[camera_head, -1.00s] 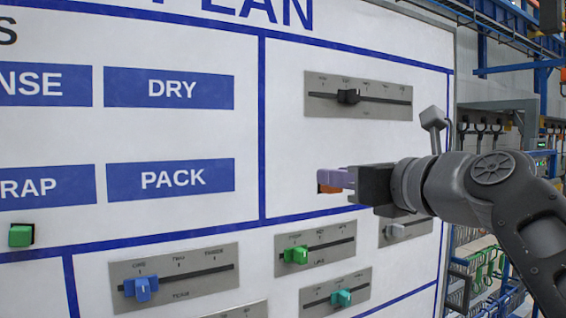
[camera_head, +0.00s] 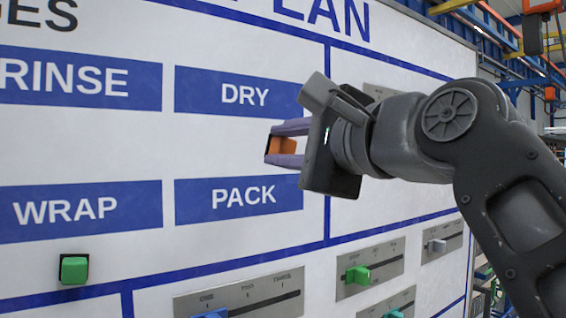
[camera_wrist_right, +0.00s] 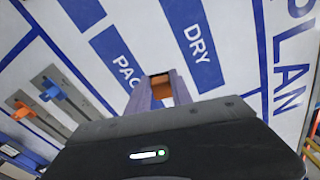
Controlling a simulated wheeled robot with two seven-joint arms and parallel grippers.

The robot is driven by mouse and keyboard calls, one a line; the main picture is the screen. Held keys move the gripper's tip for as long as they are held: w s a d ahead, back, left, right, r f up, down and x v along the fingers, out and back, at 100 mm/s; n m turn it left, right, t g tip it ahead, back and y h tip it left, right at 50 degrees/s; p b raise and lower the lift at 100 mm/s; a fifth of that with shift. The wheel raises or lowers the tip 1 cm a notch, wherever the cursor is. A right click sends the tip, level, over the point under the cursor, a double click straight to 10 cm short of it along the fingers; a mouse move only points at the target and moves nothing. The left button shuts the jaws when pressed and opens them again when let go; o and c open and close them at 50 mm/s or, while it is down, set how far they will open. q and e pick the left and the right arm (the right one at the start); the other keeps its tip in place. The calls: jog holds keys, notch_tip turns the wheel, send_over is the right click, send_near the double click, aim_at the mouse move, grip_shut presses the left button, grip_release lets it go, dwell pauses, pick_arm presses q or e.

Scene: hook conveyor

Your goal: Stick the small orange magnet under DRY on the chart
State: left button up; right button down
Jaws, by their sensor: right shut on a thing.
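My right gripper (camera_head: 287,142) is shut on the small orange magnet (camera_head: 281,146), which sits between its purple fingers. In the head view it is in front of the white chart (camera_head: 225,142), below and right of the DRY label (camera_head: 239,92) and above the PACK label (camera_head: 239,198). In the right wrist view the magnet (camera_wrist_right: 160,88) shows between the fingertips, beside the DRY label (camera_wrist_right: 193,40). I cannot tell whether the magnet touches the chart. My left gripper is not in view.
The RINSE (camera_head: 80,79) and WRAP (camera_head: 80,211) labels are at the left. A green magnet (camera_head: 74,269) is on the chart below WRAP. Slider panels with coloured knobs, one green (camera_head: 358,274), line the lower right. The white space between DRY and PACK is mostly bare.

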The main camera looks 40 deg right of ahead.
aim_at(269, 145)
jog(key=shift+w+a+n, duration=0.3)
jog(key=shift+w+n, duration=0.1)
jog(key=shift+n, duration=0.1)
jog(key=shift+d+n, duration=0.1)
jog(key=shift+n, duration=0.2)
jog(key=shift+s+d+n, duration=0.45)
jog(key=shift+s+n, duration=0.05)
jog(key=shift+s, duration=0.05)
jog(key=shift+w+a, duration=0.25)
jog(key=shift+w, duration=0.05)
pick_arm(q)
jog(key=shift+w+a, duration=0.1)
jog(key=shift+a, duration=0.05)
pick_arm(e)
jog(key=shift+s+d, duration=0.1)
jog(key=shift+w+p, duration=0.75)
jog(key=shift+w, duration=2.2)
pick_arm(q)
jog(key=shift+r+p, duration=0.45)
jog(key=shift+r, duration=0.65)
pick_arm(e)
jog(key=shift+w, duration=1.2)
